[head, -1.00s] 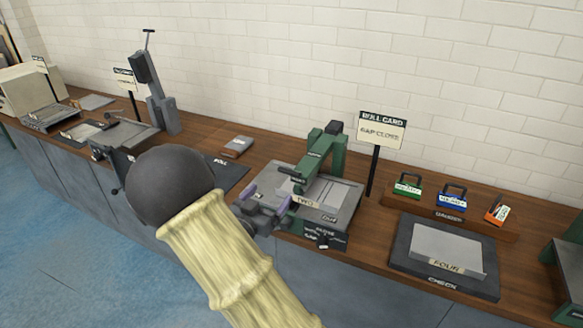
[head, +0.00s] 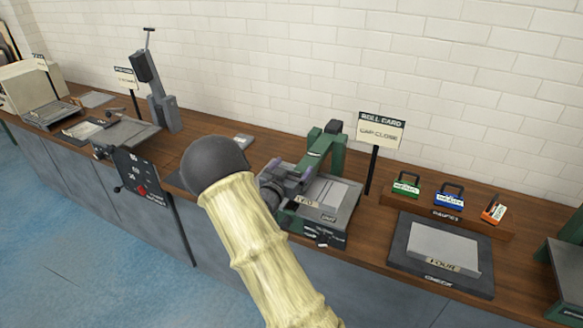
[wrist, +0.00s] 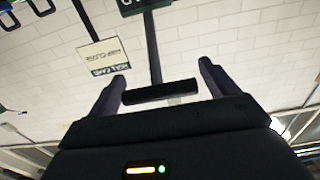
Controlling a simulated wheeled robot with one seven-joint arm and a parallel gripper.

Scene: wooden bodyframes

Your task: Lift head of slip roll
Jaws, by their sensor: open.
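The slip roll (head: 345,200) stands on the bench in the middle of the head view, with a grey plate and a green head arm (head: 322,146) above it. My gripper (head: 291,169) is at the near end of that green arm, with its purple fingers apart. In the wrist view, my open fingers (wrist: 163,78) stand on either side of a dark crossbar handle (wrist: 160,92), joined to a post rising behind it. The bar appears between the fingers, not clamped; its depth is hard to tell. In the head view the handle is mostly hidden by my gripper.
A roll card sign (head: 381,131) stands behind the slip roll. Gauges in green, blue and orange sit on a wooden rack (head: 446,214) at right, behind a check tray (head: 441,281). Another machine (head: 160,100) stands at left. A dark panel (head: 145,178) hangs at the bench front.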

